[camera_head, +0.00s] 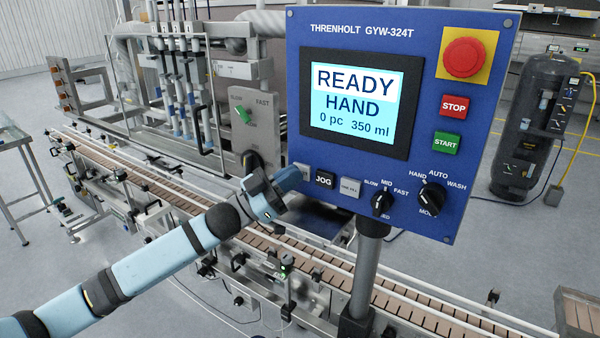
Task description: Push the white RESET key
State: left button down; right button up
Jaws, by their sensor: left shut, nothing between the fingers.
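The blue control panel (400,28) stands on a post, its screen (352,105) reading READY, HAND, 0 pc, 350 ml. A pale key (304,168) at the left end of the lower key row is partly covered by my left gripper; its label is hidden, so I cannot read whether it says RESET. My left gripper (289,179) is shut and empty, its tip at or just in front of that key. I cannot tell whether it touches. My right gripper is not in view.
The red STOP (453,105), green START (446,142) and red mushroom button (464,57) are higher right. A conveyor (330,270) runs below.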

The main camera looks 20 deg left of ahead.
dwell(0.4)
pick_arm(q)
jog(key=shift+s+a, duration=0.1)
jog(key=shift+s, duration=0.65)
jog(key=s, duration=0.5)
jog(key=shift+a+p, duration=0.35)
dwell(0.6)
